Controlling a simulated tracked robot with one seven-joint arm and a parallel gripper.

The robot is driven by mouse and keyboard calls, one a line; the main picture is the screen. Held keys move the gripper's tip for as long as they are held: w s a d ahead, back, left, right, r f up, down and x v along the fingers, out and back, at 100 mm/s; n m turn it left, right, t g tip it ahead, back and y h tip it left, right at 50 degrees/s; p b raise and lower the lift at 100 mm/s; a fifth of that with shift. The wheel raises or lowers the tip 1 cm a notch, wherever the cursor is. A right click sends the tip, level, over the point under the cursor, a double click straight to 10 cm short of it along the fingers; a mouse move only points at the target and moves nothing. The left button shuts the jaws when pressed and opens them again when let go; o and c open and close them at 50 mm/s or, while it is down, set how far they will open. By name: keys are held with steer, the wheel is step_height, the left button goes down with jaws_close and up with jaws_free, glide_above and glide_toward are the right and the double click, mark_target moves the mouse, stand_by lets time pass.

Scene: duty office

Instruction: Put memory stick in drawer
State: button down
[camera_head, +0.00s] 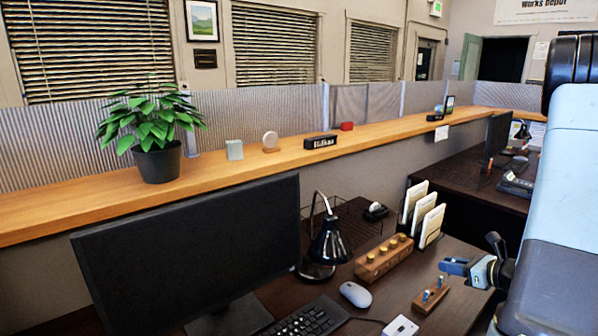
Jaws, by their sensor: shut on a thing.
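My gripper (455,267) is at the right, above the dark desk, with its blue fingers pointing left. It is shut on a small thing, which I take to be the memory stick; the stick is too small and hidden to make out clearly. Just below and left of the gripper is a small wooden holder (430,299) with small blue sticks standing in it. The gripper is apart from this holder. No drawer can be made out in this view.
A wooden block with brass knobs (383,260), a file rack (428,226), a black lamp (330,243), a mouse (355,294), a white box (400,327) and a keyboard (311,319) crowd the desk. A monitor (190,260) stands left. A wooden ledge (230,174) runs behind.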

steer(key=w+a+r+m+t+h, duration=0.1)
steer(key=w+a+r+m+h, duration=0.1)
steer(key=w+a, duration=1.6)
steer(key=shift+w+a+r+m+h, duration=0.35)
steer(key=shift+w+m+h, duration=0.3)
steer(key=shift+w, duration=0.25)
steer(key=shift+a+f, duration=0.1)
